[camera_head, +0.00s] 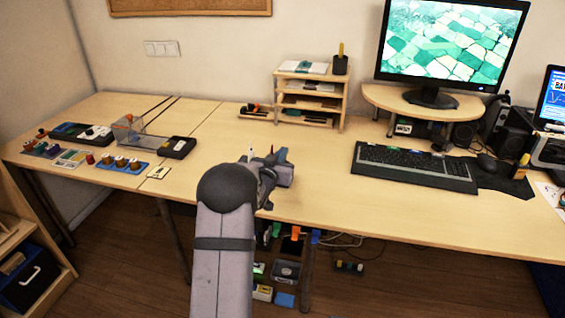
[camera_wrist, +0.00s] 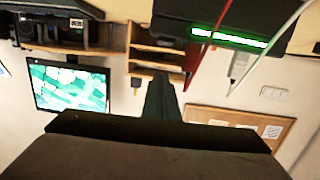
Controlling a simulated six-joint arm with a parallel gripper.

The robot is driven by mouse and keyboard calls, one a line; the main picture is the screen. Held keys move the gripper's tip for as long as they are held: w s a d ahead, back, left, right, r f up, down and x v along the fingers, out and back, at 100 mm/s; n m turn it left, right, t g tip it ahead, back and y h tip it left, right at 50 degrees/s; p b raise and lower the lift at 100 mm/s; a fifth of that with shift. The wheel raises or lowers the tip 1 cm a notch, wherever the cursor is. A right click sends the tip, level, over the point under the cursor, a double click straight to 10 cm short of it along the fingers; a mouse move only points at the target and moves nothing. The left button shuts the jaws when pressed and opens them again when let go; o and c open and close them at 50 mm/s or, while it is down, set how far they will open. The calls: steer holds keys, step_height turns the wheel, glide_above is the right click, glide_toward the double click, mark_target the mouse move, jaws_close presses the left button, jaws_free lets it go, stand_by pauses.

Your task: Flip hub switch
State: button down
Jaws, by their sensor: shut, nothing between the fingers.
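My gripper (camera_head: 272,162) is shut and empty, held over the middle of the desk. The wrist view is upside down, and there my gripper's dark finger (camera_wrist: 165,98) points up the picture. A dark box with a lit green strip, apparently the hub (camera_wrist: 228,38), shows at the top right of that view, beyond the fingertip. In the head view my arm hides much of this spot. I cannot make out the switch or any contact with it.
A wooden shelf rack (camera_head: 311,97) stands behind my gripper. A keyboard (camera_head: 415,167) and monitor (camera_head: 452,43) are to the right. Trays of small parts (camera_head: 122,164) lie on the left. Bare desk (camera_head: 215,150) lies left of my gripper.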

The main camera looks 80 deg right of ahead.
steer(key=shift+d+f, duration=0.15)
steer(key=shift+f, duration=1.8)
steer(key=shift+d+f+b, duration=0.1)
steer(key=shift+f+b, duration=0.3)
steer(key=shift+b, duration=0.15)
steer(key=shift+r+p, duration=0.55)
steer(key=r, duration=0.1)
steer(key=r+p, duration=0.2)
steer(key=shift+d+r, duration=0.25)
steer(key=shift+r, duration=0.1)
steer(key=a+r+b, duration=0.1)
steer(key=a+r, duration=0.2)
steer(key=a, duration=0.6)
steer(key=shift+w+a, duration=0.2)
